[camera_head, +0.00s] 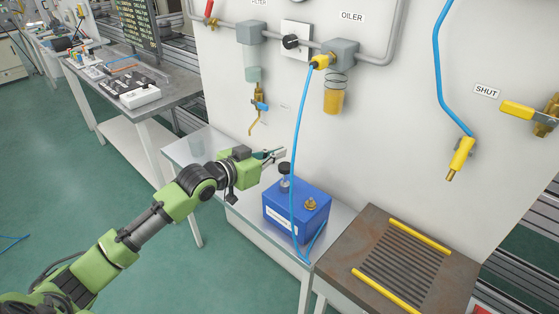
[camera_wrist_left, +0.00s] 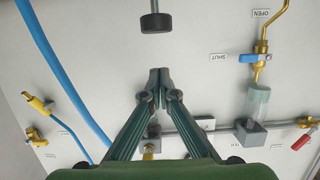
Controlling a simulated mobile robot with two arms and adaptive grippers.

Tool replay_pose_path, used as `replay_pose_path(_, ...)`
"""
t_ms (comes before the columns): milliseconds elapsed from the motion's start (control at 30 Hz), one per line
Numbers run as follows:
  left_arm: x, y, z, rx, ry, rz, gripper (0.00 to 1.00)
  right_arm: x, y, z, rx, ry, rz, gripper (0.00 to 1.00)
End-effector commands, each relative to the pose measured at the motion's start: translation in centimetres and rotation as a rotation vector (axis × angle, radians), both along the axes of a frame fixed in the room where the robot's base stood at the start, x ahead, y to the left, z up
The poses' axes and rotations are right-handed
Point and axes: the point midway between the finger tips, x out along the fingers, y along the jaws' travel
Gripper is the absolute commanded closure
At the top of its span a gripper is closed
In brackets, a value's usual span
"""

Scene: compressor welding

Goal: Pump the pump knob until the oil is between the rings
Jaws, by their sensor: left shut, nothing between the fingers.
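The pump knob (camera_head: 285,167) is a black cap on a rod above the blue pump box (camera_head: 283,213). The knob also shows at the top of the left wrist view (camera_wrist_left: 156,22), apart from the fingertips. My left gripper (camera_head: 280,154) is shut and empty, just above and left of the knob in the head view. Its closed fingers (camera_wrist_left: 158,77) point toward the knob in the wrist view. The oiler bowl (camera_head: 335,98) on the wall holds amber oil.
A blue hose (camera_head: 297,150) runs from the oiler's yellow connector (camera_head: 320,62) down past the pump. A filter (camera_head: 252,55) and its brass drain valve (camera_head: 260,101) are on the wall near my gripper. A rusty grated table (camera_head: 455,275) stands right of the pump.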

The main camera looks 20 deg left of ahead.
Motion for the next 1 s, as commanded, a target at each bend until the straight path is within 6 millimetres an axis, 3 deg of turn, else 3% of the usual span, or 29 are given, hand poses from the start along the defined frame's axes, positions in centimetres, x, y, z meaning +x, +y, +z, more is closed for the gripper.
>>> replay_pose_path(67,1.2,-0.5,-0.2,-0.002,0.001,0.0,1.0,0.0,0.0,0.6,0.0,0.0,0.0,0.68)
replay_pose_path(100,0.9,-0.4,-1.4,0.0,0.006,0.0,1.0,0.0,0.0,0.7,0.0,0.0,0.0,0.68)
replay_pose_path(300,0.9,-0.4,-3.6,0.0,0.003,-0.001,1.0,0.0,0.0,1.2,0.0,0.0,0.0,0.68)
replay_pose_path(733,0.8,-0.4,-4.3,0.001,0.001,-0.001,1.0,0.0,0.0,1.2,0.0,0.0,0.0,0.68)
replay_pose_path(867,0.8,-0.3,-5.1,0.001,0.002,-0.001,1.0,0.0,0.0,0.6,0.0,0.0,0.0,0.68)
replay_pose_path(1000,0.8,-0.3,-7.3,0.001,0.004,0.0,1.0,0.0,0.0,-0.9,0.0,0.0,0.0,0.68)
